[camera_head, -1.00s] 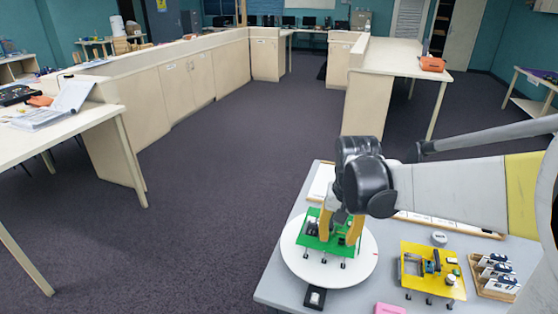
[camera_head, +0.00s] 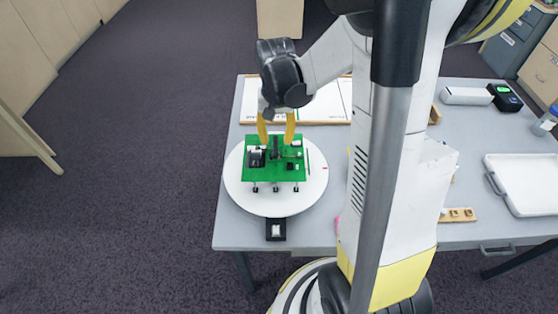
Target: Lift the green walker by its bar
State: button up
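The green walker (camera_head: 261,173), a flat green board with dark parts on top and short legs with black feet, stands level on a round white disc (camera_head: 240,195) at the table's left. My gripper (camera_head: 277,142) points down at the walker's far edge, its two yellow fingers spread apart. A small dark upright part of the walker (camera_head: 275,152) shows between and just below the fingertips. I cannot make out the bar clearly, nor whether a fingertip touches the walker.
The grey table (camera_head: 225,233) holds a white sheet board (camera_head: 323,100) behind the disc and a small black block (camera_head: 276,230) in front. A white tray (camera_head: 525,185) lies at right. My arm hides the table's middle. Open floor lies left.

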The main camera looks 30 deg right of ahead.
aim_at(275, 146)
jog(key=f+b, duration=0.1)
jog(key=f, duration=0.3)
jog(key=shift+w+b, duration=0.2)
jog(key=shift+b, duration=0.1)
jog(key=shift+f, duration=0.25)
jog(key=shift+c, duration=0.4)
grip_shut()
